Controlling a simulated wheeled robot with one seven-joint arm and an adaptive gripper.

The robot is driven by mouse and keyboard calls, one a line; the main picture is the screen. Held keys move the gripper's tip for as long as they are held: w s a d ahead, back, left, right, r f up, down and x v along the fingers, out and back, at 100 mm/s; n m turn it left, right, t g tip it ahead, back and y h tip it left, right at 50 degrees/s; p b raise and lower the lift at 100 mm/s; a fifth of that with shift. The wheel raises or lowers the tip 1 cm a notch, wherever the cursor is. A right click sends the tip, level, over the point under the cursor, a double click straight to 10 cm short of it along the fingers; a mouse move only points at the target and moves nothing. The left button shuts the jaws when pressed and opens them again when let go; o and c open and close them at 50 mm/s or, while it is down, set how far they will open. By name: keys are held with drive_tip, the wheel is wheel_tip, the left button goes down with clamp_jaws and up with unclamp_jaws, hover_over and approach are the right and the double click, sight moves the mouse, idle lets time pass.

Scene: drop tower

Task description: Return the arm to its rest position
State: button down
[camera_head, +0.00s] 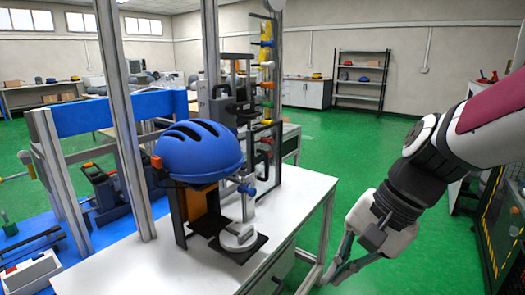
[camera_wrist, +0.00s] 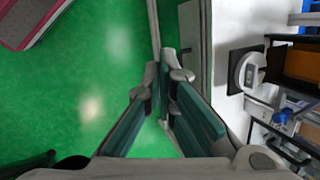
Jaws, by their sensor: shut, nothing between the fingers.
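My gripper (camera_head: 340,270) hangs at the right of the white table in the head view, beside its right edge and over the green floor. In the wrist view my gripper (camera_wrist: 162,115) shows its two fingers with teal pads angled together at the tips, shut with nothing between them. My arm comes in from the right edge of the head view and bends down toward the floor. The gripper looks apart from the table, though in the head view its fingertips are close to a table leg.
The white table (camera_head: 112,272) carries a drop tower with a blue helmet (camera_head: 198,152) and a round metal anvil (camera_head: 238,236). A dark cabinet with yellow-black edging (camera_head: 497,225) stands at the right. Open green floor (camera_head: 345,150) lies behind; a shelf rack (camera_head: 360,80) is at the far wall.

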drive_tip(key=s+d+r+n+h, duration=0.1)
drive_tip(key=s+d+n+h, duration=0.25)
drive_tip(key=s, duration=0.65)
drive_tip(key=s+d+r+n+h, duration=0.15)
drive_tip(key=s+d+n, duration=0.3)
drive_tip(key=s, duration=0.45)
wheel_tip(320, 180, up, 21)
drive_tip(key=a+t+p, duration=0.1)
drive_tip(key=t+p, duration=0.2)
drive_tip(key=p, duration=1.7)
drive_tip(key=shift+a, duration=0.1)
